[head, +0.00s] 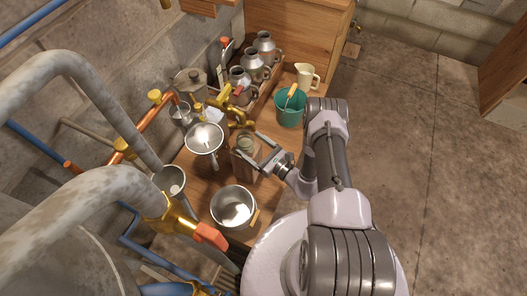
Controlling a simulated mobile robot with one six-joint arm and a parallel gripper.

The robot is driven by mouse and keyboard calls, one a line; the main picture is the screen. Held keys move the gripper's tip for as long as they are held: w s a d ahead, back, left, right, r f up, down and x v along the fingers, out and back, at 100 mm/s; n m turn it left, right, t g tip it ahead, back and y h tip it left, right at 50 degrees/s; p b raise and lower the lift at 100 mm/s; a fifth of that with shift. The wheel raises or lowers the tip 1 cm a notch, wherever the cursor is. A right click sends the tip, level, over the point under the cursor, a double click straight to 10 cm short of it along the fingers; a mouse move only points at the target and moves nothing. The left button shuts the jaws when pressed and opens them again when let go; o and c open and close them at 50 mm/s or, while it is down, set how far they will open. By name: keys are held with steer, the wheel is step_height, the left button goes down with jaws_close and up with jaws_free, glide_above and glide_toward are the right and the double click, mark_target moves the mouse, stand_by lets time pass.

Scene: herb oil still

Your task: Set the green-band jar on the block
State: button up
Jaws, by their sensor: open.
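A small glass jar (245,143) with a greenish band near its top stands upright close to the middle of the bench, in the head view. A brown wooden block (244,167) shows directly below it, and the jar appears to rest on the block, though the contact is partly hidden. My gripper (252,147) reaches in from the right with its two fingers spread. They are beside or around the jar; I cannot tell whether either touches it.
A steel funnel (205,138) stands left of the jar, and a steel pot (234,206) in front. Brass valves (238,97), a teal bucket (291,108), a cream jug (306,75) and several metal cans (265,45) are behind. Pipes crowd the left; the floor (430,170) at right is clear.

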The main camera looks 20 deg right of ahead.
steer(key=p+v, duration=0.4)
steer(key=v, duration=1.2)
steer(key=shift+s, duration=0.2)
steer(key=w+a+r+n+g+y, duration=0.15)
steer(key=r+n+g, duration=0.3)
steer(key=r, duration=0.45)
steer(key=w+a+r+n+g+y, duration=0.1)
steer(key=a+r+n+g+y, duration=0.2)
steer(key=r+n, duration=0.45)
steer(key=w+a+r+n+g, duration=0.25)
steer(key=r+g, duration=0.35)
steer(key=r, duration=0.4)
steer(key=s+a+r+n+t+h, duration=0.1)
steer(key=s+a+r+n+h, duration=0.2)
steer(key=r, duration=0.7)
steer(key=s+a+r+n+t+h, duration=0.2)
steer(key=s+r+n+h, duration=0.6)
steer(key=s+r, duration=0.3)
steer(key=shift+s+a, duration=0.4)
steer(key=shift+s, duration=0.3)
